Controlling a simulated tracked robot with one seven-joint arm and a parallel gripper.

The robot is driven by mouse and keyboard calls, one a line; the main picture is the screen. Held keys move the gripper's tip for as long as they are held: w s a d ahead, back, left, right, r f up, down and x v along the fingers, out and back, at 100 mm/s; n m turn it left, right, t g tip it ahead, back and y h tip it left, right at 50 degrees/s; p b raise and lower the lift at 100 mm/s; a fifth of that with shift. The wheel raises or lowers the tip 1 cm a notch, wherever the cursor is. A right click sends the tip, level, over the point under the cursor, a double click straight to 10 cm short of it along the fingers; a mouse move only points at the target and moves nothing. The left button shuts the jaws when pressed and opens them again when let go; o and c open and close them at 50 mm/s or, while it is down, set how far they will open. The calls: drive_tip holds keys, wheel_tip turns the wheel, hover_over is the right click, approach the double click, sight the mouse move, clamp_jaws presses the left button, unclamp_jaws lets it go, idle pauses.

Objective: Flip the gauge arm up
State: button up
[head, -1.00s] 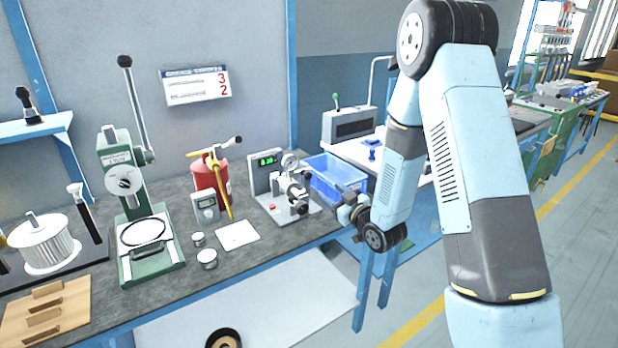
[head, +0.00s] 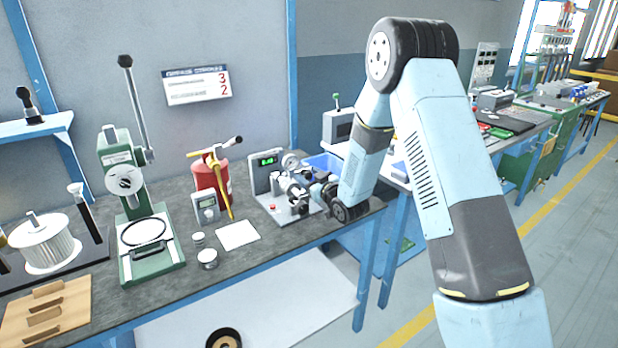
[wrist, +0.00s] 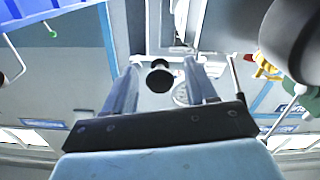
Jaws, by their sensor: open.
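The gauge stand (head: 265,183) is a grey fixture with a green-lit display, a round dial and a silver arm mechanism, at the right end of the bench. My gripper (head: 311,192) is at its right side, with its fingers pointing left toward the silver gauge arm (head: 291,187). In the wrist view my gripper (wrist: 161,84) is open. A black round knob (wrist: 160,79) shows between its two fingers, with gaps on both sides. I cannot tell how deep the knob sits between them. My wrist hides part of the fixture's right side.
A red canister (head: 207,180) with a yellow tool, a grey handheld meter (head: 206,208) and a white paper (head: 237,235) stand or lie to the left. A green press (head: 128,180) is farther left. A blue bin (head: 325,162) is behind my wrist.

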drive_tip(key=shift+a, duration=0.1)
drive_tip(key=shift+c, duration=0.4)
clamp_jaws()
